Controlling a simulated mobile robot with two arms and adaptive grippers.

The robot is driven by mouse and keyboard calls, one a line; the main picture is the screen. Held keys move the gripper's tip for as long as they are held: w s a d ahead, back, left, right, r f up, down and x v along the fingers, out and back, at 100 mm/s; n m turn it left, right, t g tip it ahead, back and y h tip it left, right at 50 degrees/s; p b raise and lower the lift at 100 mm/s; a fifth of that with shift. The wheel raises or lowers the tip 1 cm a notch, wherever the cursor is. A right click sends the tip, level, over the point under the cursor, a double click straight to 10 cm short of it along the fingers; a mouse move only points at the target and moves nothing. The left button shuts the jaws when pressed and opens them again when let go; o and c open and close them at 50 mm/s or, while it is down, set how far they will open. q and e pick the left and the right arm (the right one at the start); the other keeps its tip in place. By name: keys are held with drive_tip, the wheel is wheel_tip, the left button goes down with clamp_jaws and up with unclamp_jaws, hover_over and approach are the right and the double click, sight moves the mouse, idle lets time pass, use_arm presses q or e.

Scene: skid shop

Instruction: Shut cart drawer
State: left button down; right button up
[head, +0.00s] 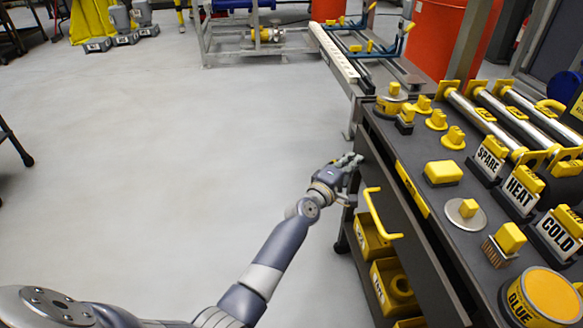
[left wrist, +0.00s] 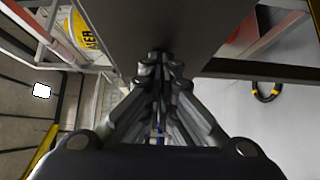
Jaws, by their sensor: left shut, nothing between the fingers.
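The cart (head: 455,225) stands at the right with a dark top. Its dark drawer front (head: 415,250) runs along the side facing the aisle, with a yellow bar handle (head: 378,215) sticking out. A dark gap shows between the drawer front and the cart top, so the drawer looks partly out; how far I cannot tell. My left gripper (head: 349,161) is shut and empty at the far end of the drawer front, beyond the handle. In the left wrist view its fingers (left wrist: 157,62) point at a dark panel (left wrist: 155,25); contact is unclear. My right gripper is out of view.
Yellow bins (head: 375,242) sit below the drawer. A rail bench (head: 345,60) stands beyond the cart. The floor (head: 180,150) to the left is clear.

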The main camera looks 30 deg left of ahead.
use_arm(q)
drive_tip(key=d, duration=0.1)
drive_tip(key=w+d, duration=0.1)
drive_tip(key=shift+w+d, duration=0.3)
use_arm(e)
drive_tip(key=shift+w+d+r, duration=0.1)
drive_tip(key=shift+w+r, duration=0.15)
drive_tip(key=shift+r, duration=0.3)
use_arm(q)
drive_tip(key=shift+r, duration=0.15)
